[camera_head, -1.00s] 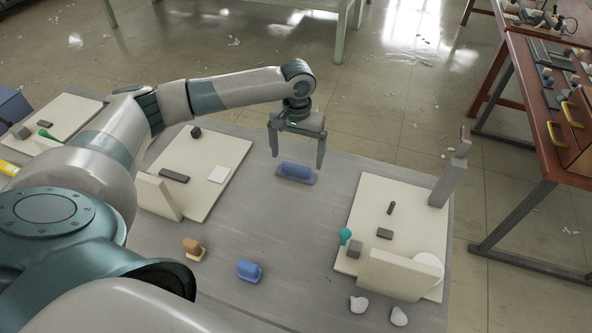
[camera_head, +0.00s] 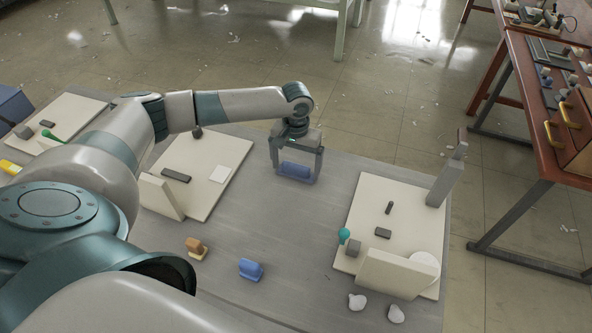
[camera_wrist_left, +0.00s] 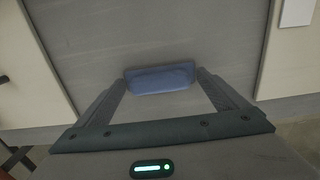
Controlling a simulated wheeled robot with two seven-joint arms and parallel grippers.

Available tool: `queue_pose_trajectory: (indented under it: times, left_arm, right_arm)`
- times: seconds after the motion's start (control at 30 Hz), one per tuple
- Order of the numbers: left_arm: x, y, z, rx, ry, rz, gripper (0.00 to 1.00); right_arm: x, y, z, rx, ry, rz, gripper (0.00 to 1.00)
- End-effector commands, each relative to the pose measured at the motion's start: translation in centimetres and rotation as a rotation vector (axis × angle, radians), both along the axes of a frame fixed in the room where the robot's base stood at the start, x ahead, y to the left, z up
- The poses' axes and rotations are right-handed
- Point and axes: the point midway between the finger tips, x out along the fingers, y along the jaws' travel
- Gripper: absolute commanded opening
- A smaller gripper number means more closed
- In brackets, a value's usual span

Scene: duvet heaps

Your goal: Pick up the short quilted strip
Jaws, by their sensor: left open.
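A short blue quilted strip (camera_head: 295,170) lies on a thin grey pad or base on the grey table, near its far edge. In the left wrist view the blue strip (camera_wrist_left: 160,78) spans the gap between the fingertips. My left gripper (camera_head: 296,178) is open and points down, with one finger at each end of the strip. The left wrist view also shows its two fingers (camera_wrist_left: 162,76) beside the strip's ends; I cannot tell whether they touch it. My right gripper is not in view.
The grey table (camera_head: 290,225) is clear just in front of the strip. A cream board (camera_head: 215,150) with small blocks lies to the left, another cream board (camera_head: 400,215) to the right. A blue block (camera_head: 250,269) and an orange-tan block (camera_head: 196,247) stand nearer.

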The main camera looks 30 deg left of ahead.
Motion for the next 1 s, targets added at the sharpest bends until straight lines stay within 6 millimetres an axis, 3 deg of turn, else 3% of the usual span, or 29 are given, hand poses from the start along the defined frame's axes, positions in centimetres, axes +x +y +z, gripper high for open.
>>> queue_pose_trajectory:
  times: [0.07, 0.27, 0.67, 1.0]
  left_arm:
    - [0.0, 0.0, 0.0, 0.000, 0.000, 0.000, 0.92]
    - [0.0, 0.0, 0.0, 0.000, 0.000, 0.000, 0.48]
    - [0.0, 0.0, 0.3, 0.000, 0.000, 0.001, 0.48]
    - [0.1, 0.0, 3.8, -0.001, -0.003, 0.000, 0.48]
  right_arm:
    - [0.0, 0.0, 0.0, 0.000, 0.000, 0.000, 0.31]
    - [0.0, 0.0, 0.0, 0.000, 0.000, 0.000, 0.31]
    - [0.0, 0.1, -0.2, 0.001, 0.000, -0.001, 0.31]
    - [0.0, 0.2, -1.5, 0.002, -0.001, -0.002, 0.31]
